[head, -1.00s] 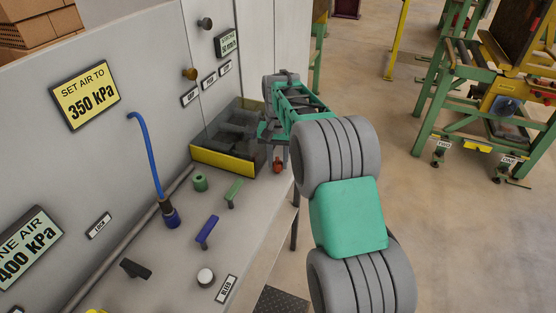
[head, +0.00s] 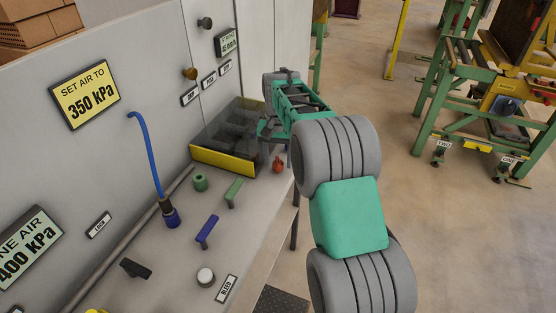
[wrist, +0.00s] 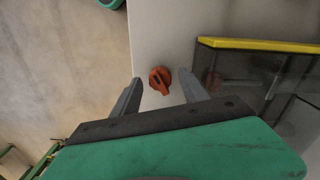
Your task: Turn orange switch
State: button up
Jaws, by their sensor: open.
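The orange switch (head: 278,164) is a small knob near the right end of the grey bench top, just right of the yellow-fronted bin. In the wrist view the orange switch (wrist: 160,79) lies between my two fingers and a little beyond them, with a dark slot across its top. My gripper (wrist: 160,84) is open, one finger on each side of the switch, and no contact shows. In the head view my arm reaches over the bench edge, and the fingers are hard to make out there.
The bin with a dark clear cover and yellow front (head: 222,161) stands close beside the switch. Green (head: 234,192), blue (head: 207,231) and black (head: 135,268) handles and a green knob (head: 200,182) are on the bench. A blue hose (head: 147,155) rises nearby. Open floor lies right.

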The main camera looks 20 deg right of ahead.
aim_at(278, 163)
notch_tip(278, 163, up, 7)
jog(key=shift+r+b, duration=0.2)
jog(key=shift+b, duration=0.1)
jog(key=s+a+r+n+t, duration=0.25)
jog(key=s+a, duration=0.25)
jog(key=s, duration=0.6)
jog(key=s+a+f+n, duration=0.1)
jog(key=s+f, duration=0.2)
jog(key=s, duration=0.4)
jog(key=s+a+f+n+t, duration=0.1)
jog(key=s+a+f+n, duration=0.1)
jog(key=s, duration=0.5)
jog(key=shift+s+f, duration=0.15)
jog(key=shift+f, duration=0.35)
